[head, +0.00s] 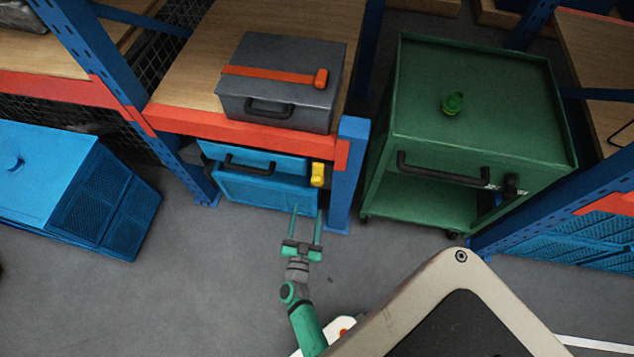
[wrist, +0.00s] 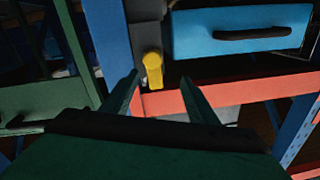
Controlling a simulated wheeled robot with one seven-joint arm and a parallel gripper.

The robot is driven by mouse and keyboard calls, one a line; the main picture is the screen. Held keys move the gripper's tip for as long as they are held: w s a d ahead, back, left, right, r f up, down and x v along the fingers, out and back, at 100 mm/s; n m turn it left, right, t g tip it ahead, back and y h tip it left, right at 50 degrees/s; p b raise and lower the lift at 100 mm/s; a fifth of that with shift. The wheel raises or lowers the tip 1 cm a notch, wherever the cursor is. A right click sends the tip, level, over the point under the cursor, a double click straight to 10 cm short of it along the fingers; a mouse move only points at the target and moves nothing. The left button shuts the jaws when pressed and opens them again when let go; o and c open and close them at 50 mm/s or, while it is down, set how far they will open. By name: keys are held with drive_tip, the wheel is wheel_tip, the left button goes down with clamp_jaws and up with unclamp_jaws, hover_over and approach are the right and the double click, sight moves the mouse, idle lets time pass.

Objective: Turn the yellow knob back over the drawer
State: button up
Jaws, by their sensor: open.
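The yellow knob (head: 317,174) is at the right end of the blue drawer (head: 215,152), just below the shelf's red beam. In the wrist view the yellow knob (wrist: 153,70) stands upright in the picture, beside the left end of the blue drawer (wrist: 235,35) and next to the red beam. My gripper (head: 307,212) is open and empty, its two green fingers pointing at the drawer front, below the knob in the head view. In the wrist view the knob shows between my gripper's fingers (wrist: 160,80), beyond their tips; I see no contact.
A grey toolbox (head: 285,60) with an orange bar stands on the shelf above the drawer. A blue shelf post (head: 346,180) is close right of the knob. A green cart (head: 480,90) stands further right, a blue vented unit (head: 60,190) at left. Grey floor (head: 190,280) is clear.

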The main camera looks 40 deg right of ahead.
sight(316, 184)
drive_tip(key=shift+m+g+h, duration=0.4)
drive_tip(key=shift+g, duration=0.1)
drive_tip(key=x, duration=0.9)
drive_tip(key=f+x, duration=0.1)
drive_tip(key=x, duration=0.3)
drive_tip(key=shift+s+d, duration=0.15)
drive_tip(key=shift+d, duration=0.25)
clamp_jaws()
drive_tip(key=shift+a+f, duration=0.1)
